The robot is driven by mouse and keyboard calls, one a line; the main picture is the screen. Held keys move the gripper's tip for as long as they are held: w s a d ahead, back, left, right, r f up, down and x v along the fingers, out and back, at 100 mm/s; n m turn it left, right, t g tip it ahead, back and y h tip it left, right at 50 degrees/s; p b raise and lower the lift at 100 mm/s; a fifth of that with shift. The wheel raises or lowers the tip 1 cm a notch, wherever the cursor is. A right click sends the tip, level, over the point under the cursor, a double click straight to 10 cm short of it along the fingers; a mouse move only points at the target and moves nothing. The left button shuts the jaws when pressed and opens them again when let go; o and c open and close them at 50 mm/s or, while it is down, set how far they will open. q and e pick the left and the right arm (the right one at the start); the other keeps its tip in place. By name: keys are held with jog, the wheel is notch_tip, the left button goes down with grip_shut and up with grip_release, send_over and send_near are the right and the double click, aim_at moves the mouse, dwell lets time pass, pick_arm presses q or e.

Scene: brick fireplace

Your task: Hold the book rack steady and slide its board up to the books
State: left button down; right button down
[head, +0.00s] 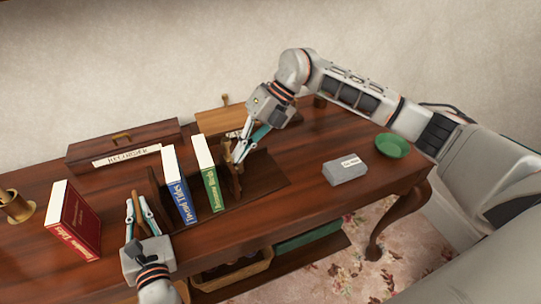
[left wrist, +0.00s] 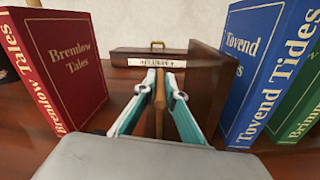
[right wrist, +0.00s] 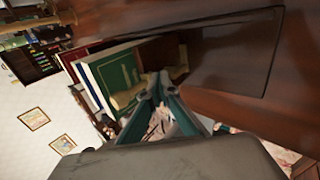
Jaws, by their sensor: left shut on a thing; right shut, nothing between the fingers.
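The dark wooden book rack (head: 265,183) stands on the table with a blue book (head: 180,185) and a green book (head: 208,174) upright in it. My left gripper (head: 137,203) is shut on a thin wooden piece (left wrist: 159,112) beside the rack's left end panel (left wrist: 208,85). The sliding board (head: 232,182) stands upright right of the green book, with a narrow gap visible. My right gripper (head: 240,152) is shut and empty at the board's right side; contact is unclear. In the right wrist view, its fingertips (right wrist: 158,85) are by the board, near the green book (right wrist: 117,76).
A red book (head: 75,222) stands left of my left gripper. A dark case (head: 122,142) labelled RECORDER and a wooden box (head: 220,120) lie behind. A grey box (head: 345,170) and a green dish (head: 392,145) are at right. Bare tabletop lies between rack and grey box.

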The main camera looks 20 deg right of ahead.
aim_at(229, 157)
pick_arm(q)
jog(key=shift+d, duration=0.15)
pick_arm(e)
jog(key=shift+s+a, duration=0.15)
jog(key=shift+a, duration=1.35)
jog(key=shift+s+a, duration=0.2)
jog(key=shift+a, duration=1.85)
jog(key=shift+s+a, duration=0.15)
jog(key=shift+a, duration=0.8)
jog(key=shift+s+a, duration=0.1)
jog(key=shift+a, duration=0.8)
jog(key=shift+r, duration=0.15)
jog(key=shift+v, duration=2.45)
jog(key=shift+w, duration=0.1)
